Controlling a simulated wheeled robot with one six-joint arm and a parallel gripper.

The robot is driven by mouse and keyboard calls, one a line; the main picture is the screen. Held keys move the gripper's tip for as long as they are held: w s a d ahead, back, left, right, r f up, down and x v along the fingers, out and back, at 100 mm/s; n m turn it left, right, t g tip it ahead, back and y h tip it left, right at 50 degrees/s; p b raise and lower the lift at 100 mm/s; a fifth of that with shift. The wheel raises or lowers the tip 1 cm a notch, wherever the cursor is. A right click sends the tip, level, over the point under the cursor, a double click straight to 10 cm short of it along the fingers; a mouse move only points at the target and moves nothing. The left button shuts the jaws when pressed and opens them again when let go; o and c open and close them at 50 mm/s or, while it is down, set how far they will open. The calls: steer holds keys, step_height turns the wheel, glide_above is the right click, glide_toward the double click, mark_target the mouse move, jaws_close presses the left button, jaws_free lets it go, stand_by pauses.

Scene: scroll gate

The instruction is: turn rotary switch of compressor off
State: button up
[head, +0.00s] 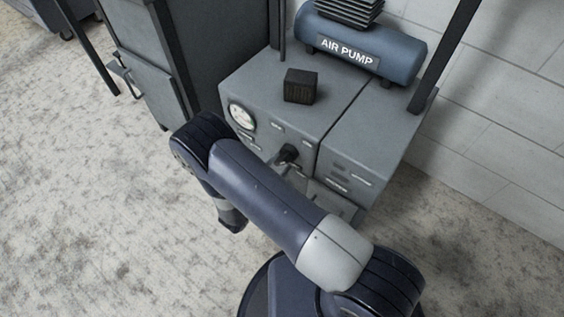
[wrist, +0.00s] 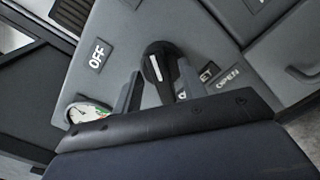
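The compressor is a grey cabinet (head: 335,125) with a blue "AIR PUMP" tank (head: 375,45) on top. Its rotary switch (head: 288,153) is a black knob on the front panel. In the wrist view the switch (wrist: 153,52) shows a white pointer line, tilted in the picture. An "OFF" label (wrist: 98,57) is left of the knob, and an "OPEN" label (wrist: 228,79) is to its right. My gripper (wrist: 160,76) is open, its two fingers on either side of the knob's lower part. Contact cannot be told. My arm hides most of the gripper in the head view.
A round gauge (head: 242,117) is on the panel left of the switch. A dark block (head: 300,86) sits on the cabinet top. A tall dark cabinet (head: 165,60) stands to the left, a white wall (head: 510,110) behind. The floor (head: 90,220) at left is clear.

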steer(key=shift+x, duration=0.85)
jaws_close()
